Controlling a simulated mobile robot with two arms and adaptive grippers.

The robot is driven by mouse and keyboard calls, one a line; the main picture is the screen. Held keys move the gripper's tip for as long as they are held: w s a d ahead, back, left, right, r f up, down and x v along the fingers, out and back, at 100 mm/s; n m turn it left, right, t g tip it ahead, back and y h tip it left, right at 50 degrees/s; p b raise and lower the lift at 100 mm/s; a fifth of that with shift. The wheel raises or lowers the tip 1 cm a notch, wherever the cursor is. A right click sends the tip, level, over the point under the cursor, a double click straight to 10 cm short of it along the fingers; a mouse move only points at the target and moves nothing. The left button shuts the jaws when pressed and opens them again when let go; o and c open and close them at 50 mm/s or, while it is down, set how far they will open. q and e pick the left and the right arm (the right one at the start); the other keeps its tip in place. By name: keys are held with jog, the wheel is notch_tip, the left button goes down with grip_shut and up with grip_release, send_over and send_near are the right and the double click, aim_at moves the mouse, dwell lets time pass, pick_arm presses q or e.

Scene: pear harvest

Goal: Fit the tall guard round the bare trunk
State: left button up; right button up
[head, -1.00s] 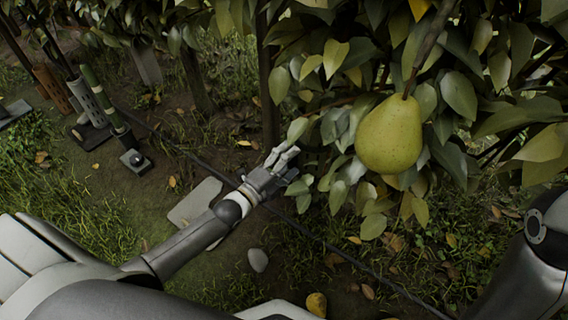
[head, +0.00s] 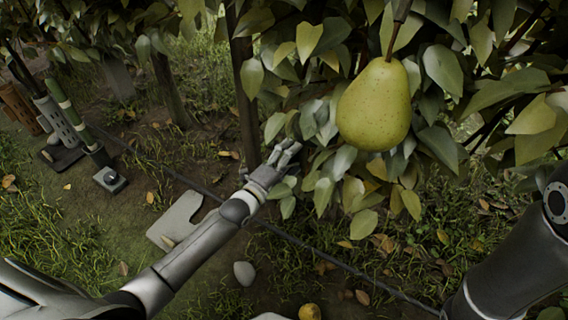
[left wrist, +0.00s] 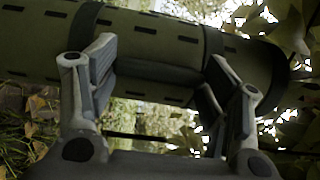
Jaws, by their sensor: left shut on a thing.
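My left gripper (head: 284,154) reaches in from the left to the edge of the foliage in the head view. In the left wrist view my left gripper (left wrist: 160,90) has its two fingers against a dark green slotted tube guard (left wrist: 150,45) with dark bands. The guard lies across the picture; in the head view I cannot make it out behind the leaves. A bare brown trunk (head: 168,90) stands behind, left of a thin dark post (head: 246,95). I cannot tell which upright the guard faces. My right gripper is out of view.
A large pear (head: 374,105) hangs in front among leaves. At left stand a brown slotted tube (head: 20,105), a grey slotted tube (head: 58,122) and a leaning green tube (head: 68,110). A dark line crosses the ground near a pale plate (head: 175,222) and a stone (head: 244,273).

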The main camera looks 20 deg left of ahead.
aim_at(298, 154)
pick_arm(q)
jog(key=shift+w+d+b, duration=0.5)
jog(key=shift+w+d, duration=0.1)
jog(key=shift+w, duration=0.2)
jog(key=shift+w+d+r, duration=0.1)
jog(key=shift+w+d, duration=0.2)
jog(key=shift+w, duration=0.15)
jog(key=shift+w+d, duration=0.45)
jog(key=shift+w, duration=0.15)
jog(key=shift+w+d, duration=0.4)
jog(key=shift+w, duration=0.2)
jog(key=shift+f+b, duration=0.75)
jog(key=shift+f, duration=0.2)
jog(key=o, duration=1.4)
jog(key=shift+s, duration=0.1)
jog(key=shift+c, duration=0.2)
jog(key=shift+f, duration=0.1)
